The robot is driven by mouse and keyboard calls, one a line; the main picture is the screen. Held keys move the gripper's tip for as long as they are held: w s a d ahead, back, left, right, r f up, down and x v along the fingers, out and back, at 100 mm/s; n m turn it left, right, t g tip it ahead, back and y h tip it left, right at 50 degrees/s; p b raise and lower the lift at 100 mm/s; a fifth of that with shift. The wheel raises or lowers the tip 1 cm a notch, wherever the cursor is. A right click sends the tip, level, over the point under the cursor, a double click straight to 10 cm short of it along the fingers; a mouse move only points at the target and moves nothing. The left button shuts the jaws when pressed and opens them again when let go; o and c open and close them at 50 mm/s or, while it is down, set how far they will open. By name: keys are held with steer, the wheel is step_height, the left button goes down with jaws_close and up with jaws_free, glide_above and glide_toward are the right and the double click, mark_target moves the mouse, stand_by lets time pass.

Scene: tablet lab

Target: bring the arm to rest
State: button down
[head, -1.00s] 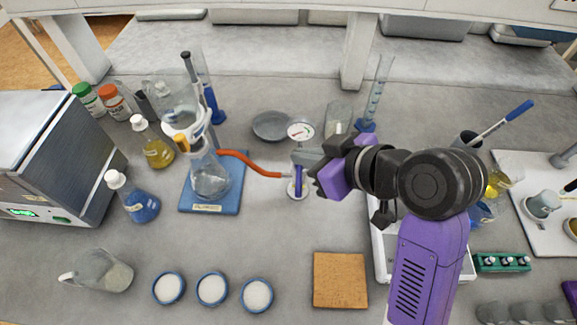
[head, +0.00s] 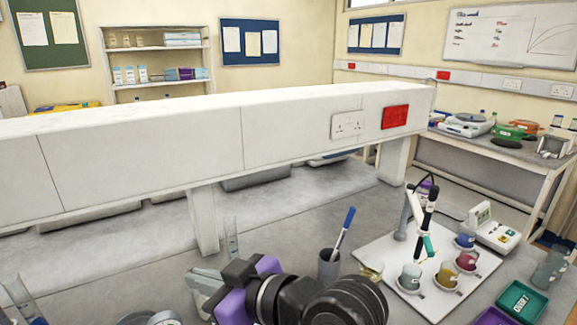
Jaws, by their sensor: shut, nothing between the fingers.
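My gripper (head: 200,283) is at the bottom of the head view, left of centre, at the end of my purple and black arm. The rest of my arm is cut off by the lower edge.
A dark beaker (head: 328,266) with a blue-handled tool stands right of my gripper. A white board (head: 371,255) holds a stand and several small pots. Green (head: 521,303) and purple trays lie front right. A white raised shelf (head: 205,135) crosses behind.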

steer(key=s+d+f+m+t+h, duration=0.2)
steer(key=d+f+m+t, duration=0.15)
steer(key=d, duration=0.35)
steer(key=s+d+f+m+t+h, duration=0.2)
steer(key=d+m+t, duration=0.15)
steer(key=d, duration=0.35)
steer(key=s+d+f+m+t+h, duration=0.1)
steer(key=d+f+m+t+h, duration=0.25)
steer(key=d, duration=0.35)
steer(key=s+d+f+g+h, duration=0.1)
steer(key=s+d, duration=0.3)
steer(key=s, duration=0.6)
steer(key=s+d+f+m+g+h, duration=0.1)
steer(key=s+d+f, duration=0.3)
steer(key=s, duration=0.5)
steer(key=s+d+f+g+h, duration=0.1)
steer(key=s+d+f+h, duration=0.2)
steer(key=s, duration=0.7)
steer(key=shift+s+d+f+m+b, duration=0.2)
steer(key=shift+s+d+m+b, duration=0.2)
steer(key=shift+d, duration=0.7)
